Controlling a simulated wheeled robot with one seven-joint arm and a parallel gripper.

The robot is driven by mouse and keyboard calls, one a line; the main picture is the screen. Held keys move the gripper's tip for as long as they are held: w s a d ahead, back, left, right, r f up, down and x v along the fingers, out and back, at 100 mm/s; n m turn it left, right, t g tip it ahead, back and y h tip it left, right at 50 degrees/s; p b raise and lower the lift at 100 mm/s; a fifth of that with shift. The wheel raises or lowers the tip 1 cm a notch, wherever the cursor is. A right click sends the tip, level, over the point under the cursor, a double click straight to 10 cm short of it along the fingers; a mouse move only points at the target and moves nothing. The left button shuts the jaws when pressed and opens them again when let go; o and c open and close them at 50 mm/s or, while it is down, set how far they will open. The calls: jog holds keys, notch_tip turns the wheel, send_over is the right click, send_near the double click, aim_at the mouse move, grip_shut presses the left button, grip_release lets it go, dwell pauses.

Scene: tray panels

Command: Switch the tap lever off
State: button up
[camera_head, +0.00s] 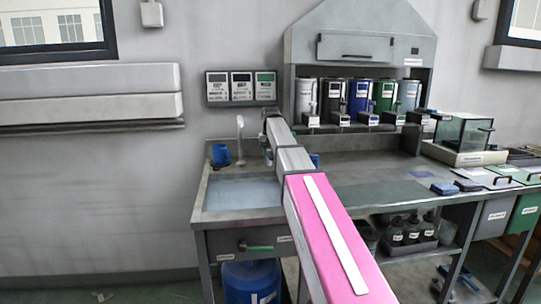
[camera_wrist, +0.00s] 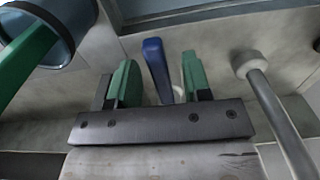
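In the wrist view a blue tap lever (camera_wrist: 155,66) stands between the two green fingers of my gripper (camera_wrist: 158,78). The fingers are apart, one on each side of the lever. A gap shows on the right; contact on the left cannot be told. A grey pipe with a round pale end (camera_wrist: 262,85) lies right of the fingers. In the head view a pale curved tap spout (camera_head: 240,135) rises behind the sink basin (camera_head: 240,192). My arm reaches over the bench beside it and hides the lever and most of my gripper.
A blue cup (camera_head: 221,154) stands left of the spout. A wall panel with three labelled boxes (camera_head: 241,86) hangs above. Several canisters (camera_head: 358,97) line the shelf at right. A glass-sided box (camera_head: 462,133) sits farther right.

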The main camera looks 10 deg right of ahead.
aim_at(270, 156)
notch_tip(270, 156, up, 11)
dwell(0.6)
jog(key=shift+f, duration=0.1)
